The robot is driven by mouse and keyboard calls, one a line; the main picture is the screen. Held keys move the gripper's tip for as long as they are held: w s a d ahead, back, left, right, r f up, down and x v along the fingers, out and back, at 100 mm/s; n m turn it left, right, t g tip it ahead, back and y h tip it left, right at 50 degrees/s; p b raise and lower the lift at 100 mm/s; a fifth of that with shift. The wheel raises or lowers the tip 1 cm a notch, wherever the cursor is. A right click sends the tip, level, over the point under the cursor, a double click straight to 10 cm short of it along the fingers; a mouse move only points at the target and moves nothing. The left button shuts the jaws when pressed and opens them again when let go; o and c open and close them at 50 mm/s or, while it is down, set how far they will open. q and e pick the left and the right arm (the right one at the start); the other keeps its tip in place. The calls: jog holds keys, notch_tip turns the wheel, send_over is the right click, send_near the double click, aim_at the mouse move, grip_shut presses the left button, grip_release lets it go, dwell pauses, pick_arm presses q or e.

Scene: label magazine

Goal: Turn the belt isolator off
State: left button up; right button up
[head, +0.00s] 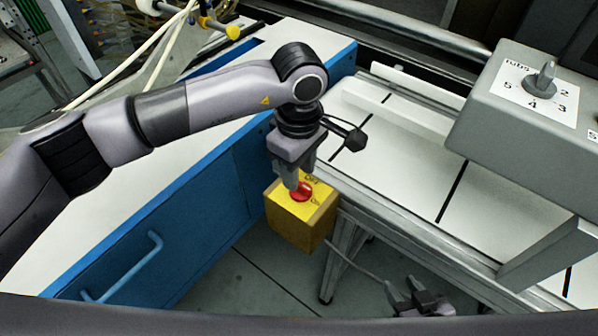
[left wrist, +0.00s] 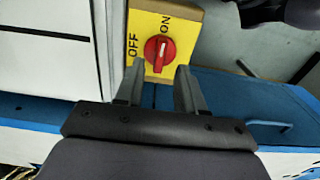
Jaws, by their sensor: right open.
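The belt isolator is a yellow box (head: 302,220) with a red knob (head: 301,192), fixed at the near end of the conveyor. In the left wrist view the knob (left wrist: 159,50) sits on the yellow face (left wrist: 188,22), with OFF at its left and ON above it. The knob's grip lies roughly upright in that view, towards ON. My left gripper (head: 297,184) points down over the knob, partly hiding it in the head view. Its fingers (left wrist: 159,68) are apart, one on each side of the knob's lower end; contact cannot be told. My right gripper (head: 402,288) is open and empty, low at the bottom.
A white-topped blue cabinet (head: 215,185) with a handle stands left of the isolator. The conveyor (head: 400,160) runs to the right. A grey control box (head: 490,125) with a numbered dial stands above it. Open floor (head: 240,285) lies below.

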aim_at(301, 189)
pick_arm(q)
jog(key=shift+f, duration=1.35)
grip_shut()
